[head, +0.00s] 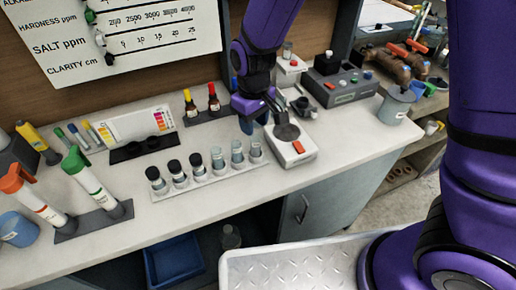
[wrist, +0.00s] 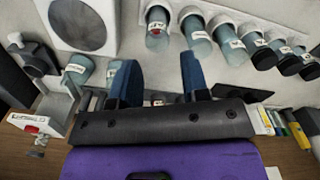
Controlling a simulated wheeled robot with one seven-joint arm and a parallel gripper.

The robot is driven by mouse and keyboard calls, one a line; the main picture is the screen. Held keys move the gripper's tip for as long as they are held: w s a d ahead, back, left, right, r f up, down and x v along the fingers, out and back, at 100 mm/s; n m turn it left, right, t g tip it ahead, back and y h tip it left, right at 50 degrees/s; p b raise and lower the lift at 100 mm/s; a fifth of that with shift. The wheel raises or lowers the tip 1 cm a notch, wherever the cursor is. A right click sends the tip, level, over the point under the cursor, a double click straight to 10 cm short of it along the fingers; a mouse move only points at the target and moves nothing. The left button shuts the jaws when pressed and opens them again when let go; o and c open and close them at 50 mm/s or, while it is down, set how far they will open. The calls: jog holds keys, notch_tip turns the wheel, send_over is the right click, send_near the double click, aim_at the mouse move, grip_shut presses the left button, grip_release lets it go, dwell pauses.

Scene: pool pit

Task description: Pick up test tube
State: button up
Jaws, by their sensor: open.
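Three uncapped, bluish clear test tubes stand upright at the right end of a white rack (head: 212,180) in the head view: the left one (head: 218,161), the middle one (head: 237,154) and the right one (head: 255,150). My gripper (head: 254,118) hangs above and behind the right end of this row, open and empty. In the wrist view, my gripper (wrist: 158,66) shows two blue fingers spread apart. The end tube (wrist: 157,28) lies ahead of the gap between them, apart from both fingers. Two more uncapped tubes show beside it, the middle one (wrist: 196,40) and the far one (wrist: 230,42).
Several black-capped vials (head: 177,172) fill the rack's left part. A white device with a round plate (head: 291,145) stands close to the right of my gripper. Two dropper bottles (head: 190,104) stand behind. The counter's front edge (head: 200,215) is clear.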

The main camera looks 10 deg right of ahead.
aim_at(256, 142)
jog(key=shift+d+f, duration=0.2)
jog(key=shift+f, duration=3.4)
jog(key=c, duration=0.7)
